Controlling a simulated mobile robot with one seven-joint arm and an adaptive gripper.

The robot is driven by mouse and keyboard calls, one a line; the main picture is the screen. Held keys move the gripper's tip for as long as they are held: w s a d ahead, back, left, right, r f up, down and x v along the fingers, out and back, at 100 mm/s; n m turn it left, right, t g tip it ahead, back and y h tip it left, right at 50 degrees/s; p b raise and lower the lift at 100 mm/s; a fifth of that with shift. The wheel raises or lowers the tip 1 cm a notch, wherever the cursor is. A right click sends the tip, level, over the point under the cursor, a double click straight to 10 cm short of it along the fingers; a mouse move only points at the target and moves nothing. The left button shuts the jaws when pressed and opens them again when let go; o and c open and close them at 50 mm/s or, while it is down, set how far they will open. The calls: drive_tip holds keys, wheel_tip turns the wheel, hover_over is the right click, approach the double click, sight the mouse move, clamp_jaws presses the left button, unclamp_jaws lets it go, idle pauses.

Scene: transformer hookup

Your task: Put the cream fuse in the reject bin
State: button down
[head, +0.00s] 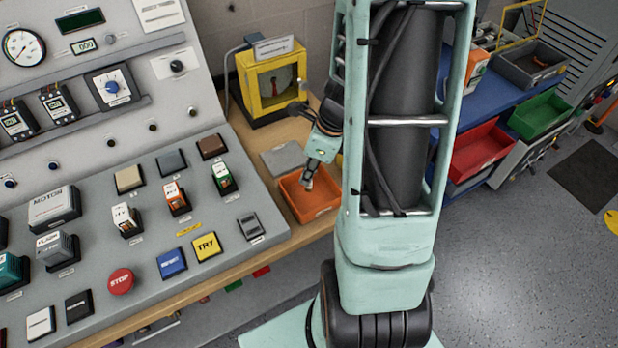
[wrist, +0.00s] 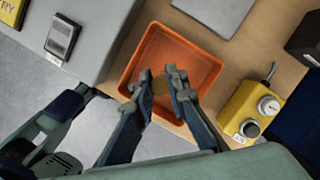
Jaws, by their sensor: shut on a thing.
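An orange open tray (head: 323,208), which looks to be the reject bin, sits on the wooden bench at the right end of the grey console. It fills the middle of the wrist view (wrist: 190,53). My gripper (head: 308,184) points down over the tray. In the wrist view my gripper (wrist: 161,82) has its fingertips close together over the tray's inside, shut on a small tan thing (wrist: 160,87). This fits the cream fuse, but the fingers hide most of it. I cannot tell its exact height above the tray floor. No other thing shows in the tray.
A grey flat plate (head: 283,157) lies behind the tray. A yellow box (head: 274,80) stands at the back of the bench. A smaller yellow box with knobs (wrist: 252,112) is right of the tray. The console (head: 228,262) with buttons lies to the left.

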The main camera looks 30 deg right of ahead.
drive_tip(key=f, duration=0.2)
drive_tip(key=d+f, duration=0.1)
drive_tip(key=shift+f+b, duration=0.35)
drive_tip(key=shift+w+f, duration=0.1)
drive_tip(key=shift+f, duration=0.05)
drive_tip(key=shift+f, duration=0.25)
drive_tip(key=c, duration=1.9)
unclamp_jaws()
drive_tip(key=shift+a, duration=0.1)
drive_tip(key=shift+r, duration=0.15)
